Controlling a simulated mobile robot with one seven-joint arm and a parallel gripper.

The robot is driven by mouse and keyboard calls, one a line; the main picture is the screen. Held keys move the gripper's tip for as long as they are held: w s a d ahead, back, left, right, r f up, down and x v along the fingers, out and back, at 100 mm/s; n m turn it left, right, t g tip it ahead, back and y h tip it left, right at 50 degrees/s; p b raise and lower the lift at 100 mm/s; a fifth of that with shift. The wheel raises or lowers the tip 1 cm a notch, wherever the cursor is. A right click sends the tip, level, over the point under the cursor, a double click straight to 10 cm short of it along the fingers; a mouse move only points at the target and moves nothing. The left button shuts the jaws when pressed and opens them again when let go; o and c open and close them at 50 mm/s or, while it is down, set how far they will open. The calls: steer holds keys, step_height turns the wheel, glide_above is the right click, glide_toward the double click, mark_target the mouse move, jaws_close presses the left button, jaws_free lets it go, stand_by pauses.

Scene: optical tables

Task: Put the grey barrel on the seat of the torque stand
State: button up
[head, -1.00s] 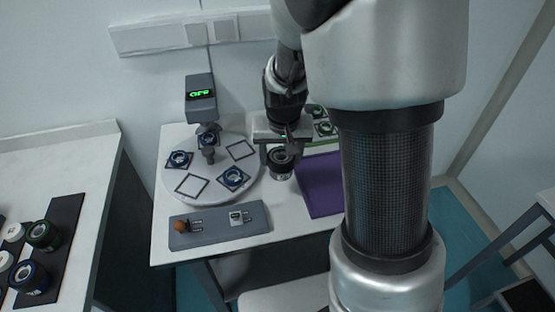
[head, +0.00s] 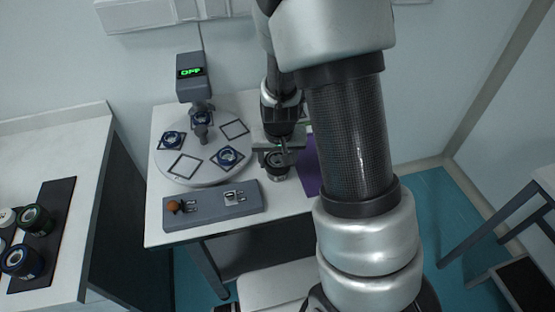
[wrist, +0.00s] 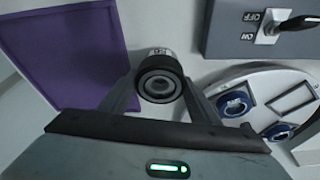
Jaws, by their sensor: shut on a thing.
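The grey barrel (wrist: 160,55), silver-grey with a black ribbed ring and a dark round opening, is between the fingers of my gripper (wrist: 160,88) in the wrist view. The gripper is shut on it. In the head view the barrel (head: 278,173) hangs below my gripper (head: 275,156), right of the round plate. I cannot tell whether its lower end is clear of the white table top. I cannot make out the torque stand or its seat for certain; my arm hides part of the table's right side.
A round white plate (head: 190,177) holds several blue-ringed mounts, with a grey post display (head: 191,72) lit green behind it. A grey switch box (head: 208,211) lies at the table's front. A purple mat (wrist: 70,55) lies beside the barrel. A side bench (head: 70,150) stands left.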

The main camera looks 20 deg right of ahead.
steer(key=shift+f, duration=0.15)
steer(key=o, duration=1.2)
steer(key=shift+c, duration=0.2)
